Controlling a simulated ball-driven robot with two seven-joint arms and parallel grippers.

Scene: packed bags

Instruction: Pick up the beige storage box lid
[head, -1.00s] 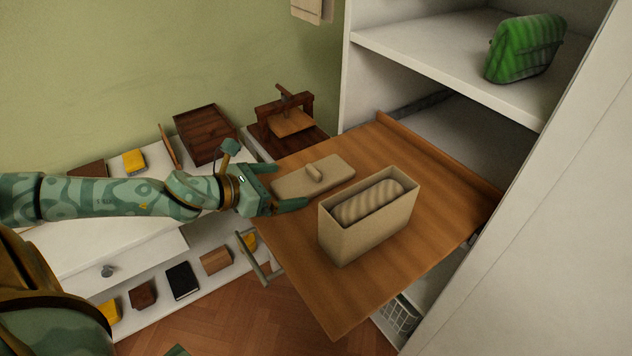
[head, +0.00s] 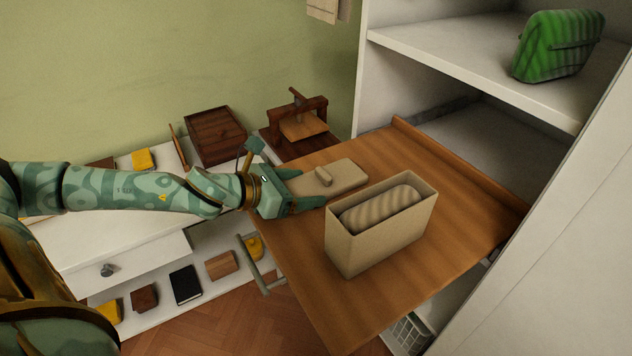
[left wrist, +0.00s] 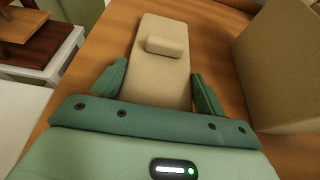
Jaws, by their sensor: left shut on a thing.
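The beige storage box lid (head: 347,177) lies flat, as far as I can tell, on the pulled-out wooden board, with a small raised handle on top. It also shows in the left wrist view (left wrist: 158,86). My left gripper (head: 301,187) is shut on the lid's near end, with one finger along each long side. The fingers (left wrist: 160,72) flank it in the left wrist view, in front of the handle. The open beige storage box (head: 378,232) stands upright just right of the lid, with a striped, rounded beige thing inside. My right gripper is not in view.
The wooden board (head: 300,275) extends from a white cabinet (head: 480,78). A green striped bag (head: 557,46) sits on the shelf above. A dark wooden tray (head: 215,135) and a wooden stand (head: 297,120) are behind my arm. The board's front is clear.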

